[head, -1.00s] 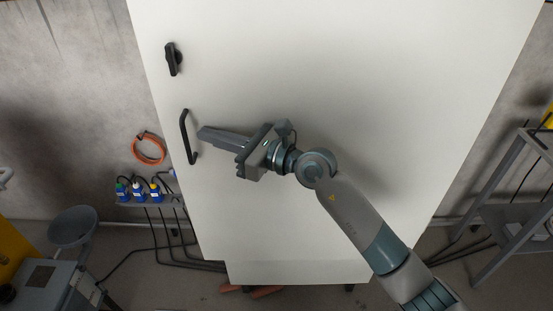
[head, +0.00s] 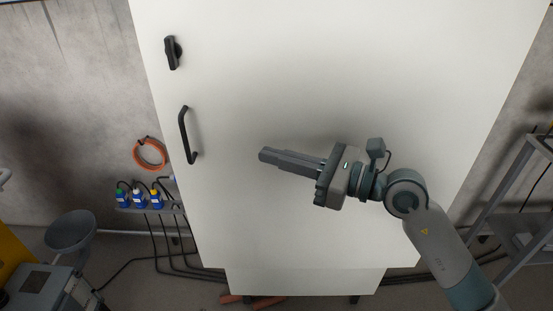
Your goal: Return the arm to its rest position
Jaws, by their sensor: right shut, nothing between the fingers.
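My right gripper (head: 266,155) is in front of the white cabinet (head: 300,60), with its fingers pointing left. The fingers are together and hold nothing. The gripper is apart from the black bar handle (head: 184,135), to the right of it. My right arm comes in from the lower right corner. A black turn latch (head: 173,53) is on the cabinet above the handle. The cabinet door looks closed. My left gripper is not in view.
An orange hose coil (head: 149,154) hangs on the wall left of the cabinet. A grey round basin (head: 71,230) is at the lower left. A grey metal rack (head: 498,190) stands at the right.

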